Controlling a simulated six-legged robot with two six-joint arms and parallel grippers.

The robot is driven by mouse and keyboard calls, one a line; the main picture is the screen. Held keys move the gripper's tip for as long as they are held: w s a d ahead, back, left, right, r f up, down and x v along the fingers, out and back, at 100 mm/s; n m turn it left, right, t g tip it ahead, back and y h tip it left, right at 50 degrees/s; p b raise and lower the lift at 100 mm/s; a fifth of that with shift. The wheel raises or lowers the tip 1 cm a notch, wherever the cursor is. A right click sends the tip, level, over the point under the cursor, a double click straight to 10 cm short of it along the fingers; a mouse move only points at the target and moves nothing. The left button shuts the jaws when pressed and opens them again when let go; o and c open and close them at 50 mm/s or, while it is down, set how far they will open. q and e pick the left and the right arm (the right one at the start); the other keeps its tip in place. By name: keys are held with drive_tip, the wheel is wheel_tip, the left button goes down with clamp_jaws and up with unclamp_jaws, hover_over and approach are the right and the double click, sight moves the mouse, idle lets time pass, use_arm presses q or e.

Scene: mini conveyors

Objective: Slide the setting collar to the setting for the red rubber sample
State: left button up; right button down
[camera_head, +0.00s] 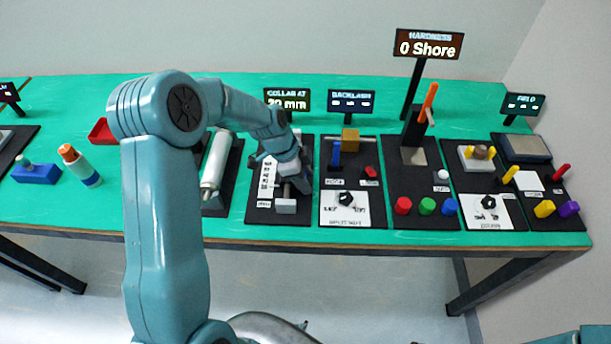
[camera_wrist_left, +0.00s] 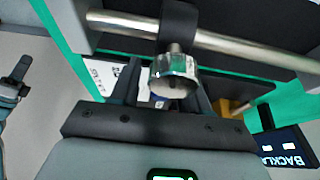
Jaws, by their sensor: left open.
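The collar station's black board (camera_head: 258,215) lies on the table in the head view, with a printed white card (camera_head: 267,180) on it. Its sign (camera_head: 287,99) appears to read "COLLAR AT 20 mm". My left gripper (camera_head: 288,184) is low over this board and hides much of it. In the left wrist view a shiny metal collar-like cylinder (camera_wrist_left: 175,74) hangs by a black block at a steel rod (camera_wrist_left: 225,42). The fingers of my left gripper (camera_wrist_left: 168,85) are open on either side of it; contact cannot be told. A red sample (camera_head: 403,205) stands at the hardness station.
Green and blue samples (camera_head: 427,206) stand beside the red one. The hardness sign (camera_head: 428,46) reads "0 Shore". A backlash station (camera_head: 345,222) is close to the right of the collar board, and a roller (camera_head: 215,160) is close to the left.

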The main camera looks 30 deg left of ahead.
use_arm(q)
drive_tip(key=shift+f, duration=0.25)
clamp_jaws()
drive_tip(key=shift+w+a+f+b, duration=0.2)
drive_tip(key=shift+w+a+b, duration=0.1)
drive_tip(key=shift+w+b, duration=0.4)
drive_tip(key=shift+w+a+r+b, duration=0.15)
drive_tip(key=shift+w+a+b, duration=0.1)
drive_tip(key=shift+b, duration=0.05)
drive_tip(key=shift+r, duration=0.1)
unclamp_jaws()
drive_tip(key=shift+s, duration=0.1)
